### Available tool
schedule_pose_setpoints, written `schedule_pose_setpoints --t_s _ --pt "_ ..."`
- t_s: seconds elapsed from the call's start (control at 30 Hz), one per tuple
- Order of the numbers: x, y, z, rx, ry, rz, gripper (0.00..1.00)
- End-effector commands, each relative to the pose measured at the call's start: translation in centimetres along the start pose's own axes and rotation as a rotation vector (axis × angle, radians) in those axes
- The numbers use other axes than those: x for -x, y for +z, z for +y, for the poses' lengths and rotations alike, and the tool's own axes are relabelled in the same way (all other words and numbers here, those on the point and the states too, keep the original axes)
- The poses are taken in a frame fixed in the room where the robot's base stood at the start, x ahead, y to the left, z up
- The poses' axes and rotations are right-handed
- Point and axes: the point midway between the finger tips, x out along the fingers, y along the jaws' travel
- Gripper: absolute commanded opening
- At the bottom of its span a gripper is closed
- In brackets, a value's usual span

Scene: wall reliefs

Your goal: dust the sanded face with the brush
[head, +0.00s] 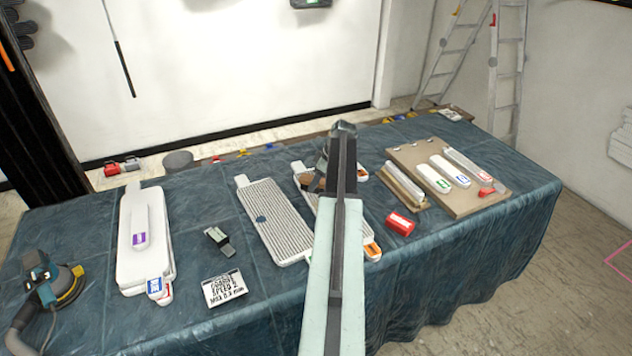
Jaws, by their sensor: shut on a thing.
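My arm reaches up the middle of the head view, and my gripper (328,172) is at its far end, over a pale panel (302,168). The gripper is shut on a small brown and dark thing (312,183), which looks like the brush; the arm hides most of it. Whether it touches the panel cannot be told. Left of it lies a grey ribbed panel (277,225) with a dark blue spot on it. A stack of smooth white panels (133,262) lies farther left. Which face is sanded is not clear.
The table has a blue cloth (455,255). A sander (45,285), a dark block (219,241) and a printed card (222,289) lie left. A red piece (400,222) and a brown board (410,152) with white pieces lie right. A ladder (470,55) stands behind.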

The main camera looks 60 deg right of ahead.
Motion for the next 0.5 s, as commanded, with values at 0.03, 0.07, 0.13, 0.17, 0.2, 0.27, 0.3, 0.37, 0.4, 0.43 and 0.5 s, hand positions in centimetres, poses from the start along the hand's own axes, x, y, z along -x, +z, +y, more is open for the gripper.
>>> schedule_pose_setpoints --t_s 0.03,0.07,0.13,0.17,0.2,0.27,0.3,0.37,0.4,0.43,0.5 --pt "0.4 -0.2 0.0 0.0 0.0 0.0 0.09" --pt "0.3 -0.1 0.0 0.0 0.0 0.0 0.09" --pt "0.1 -0.1 0.0 0.0 0.0 0.0 0.09" --pt "0.1 -0.1 0.0 0.0 0.0 0.0 0.09" --pt "0.1 -0.1 0.0 0.0 0.0 0.0 0.09" --pt "0.1 -0.1 0.0 0.0 0.0 0.0 0.09" --pt "0.3 -0.1 0.0 0.0 0.0 0.0 0.09" --pt "0.7 -0.3 0.0 0.0 0.0 0.0 0.09" --pt "1.0 -0.4 0.0 0.0 0.0 0.0 0.09" --pt "1.4 -0.6 0.0 0.0 0.0 0.0 0.09" --pt "2.2 -0.9 0.0 0.0 0.0 0.0 0.09"
